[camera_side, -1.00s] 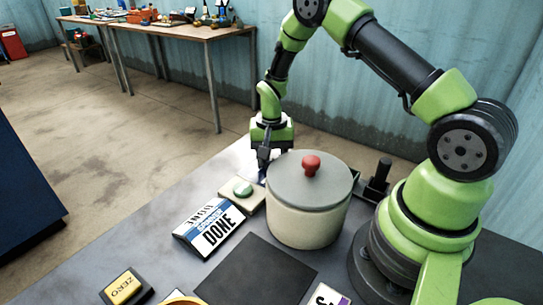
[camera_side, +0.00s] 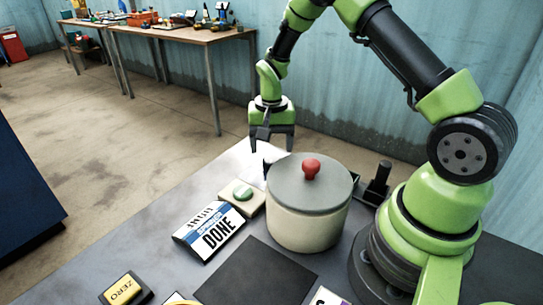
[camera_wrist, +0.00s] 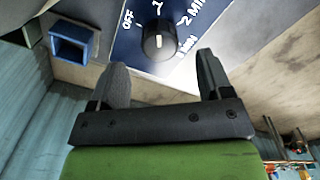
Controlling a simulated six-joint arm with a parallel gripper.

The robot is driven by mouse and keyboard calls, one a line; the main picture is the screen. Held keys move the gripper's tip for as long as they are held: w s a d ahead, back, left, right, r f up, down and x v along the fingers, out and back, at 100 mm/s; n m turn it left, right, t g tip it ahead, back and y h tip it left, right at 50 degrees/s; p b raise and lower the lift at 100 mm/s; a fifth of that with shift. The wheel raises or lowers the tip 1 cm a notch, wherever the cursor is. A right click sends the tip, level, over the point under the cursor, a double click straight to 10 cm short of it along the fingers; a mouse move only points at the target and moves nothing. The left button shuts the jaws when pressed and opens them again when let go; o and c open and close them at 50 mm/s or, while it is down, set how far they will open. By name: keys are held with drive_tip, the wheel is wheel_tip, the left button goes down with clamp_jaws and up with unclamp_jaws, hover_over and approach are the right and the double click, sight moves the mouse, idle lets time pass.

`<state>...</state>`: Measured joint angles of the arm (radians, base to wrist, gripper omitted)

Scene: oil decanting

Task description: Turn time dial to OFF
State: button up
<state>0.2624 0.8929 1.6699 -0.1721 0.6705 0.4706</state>
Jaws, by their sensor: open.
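The time dial (camera_wrist: 159,42) is a black round knob with a white line, on a blue panel (camera_wrist: 128,45) marked OFF, 2 MIN and other marks, in the wrist view. The white line runs roughly up and down; which mark it points to is hard to tell. In the side view a dark upright piece, likely the dial (camera_side: 266,167), stands left of the pot. My gripper (camera_side: 271,149) is open and empty above it, fingers apart. In the wrist view my gripper (camera_wrist: 161,64) has a finger either side of the dial, and nothing between them.
A lidded pot (camera_side: 305,222) with a red knob stands close right of the dial. A black mat (camera_side: 256,275) and a ZERO button (camera_side: 123,290) are nearer. A blue open box (camera_wrist: 72,43) shows in the wrist view.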

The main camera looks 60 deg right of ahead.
sight(271, 160)
wheel_tip(271, 160, up, 5)
drive_tip(key=shift+r, duration=0.15)
drive_tip(key=m, duration=0.3)
drive_tip(key=shift+a, duration=0.15)
drive_tip(key=shift+f+m, duration=0.2)
drive_tip(key=shift+m, duration=0.2)
drive_tip(key=shift+f, duration=0.4)
wheel_tip(271, 160, down, 9)
drive_tip(key=shift+r, duration=0.1)
drive_tip(key=shift+c, duration=0.5)
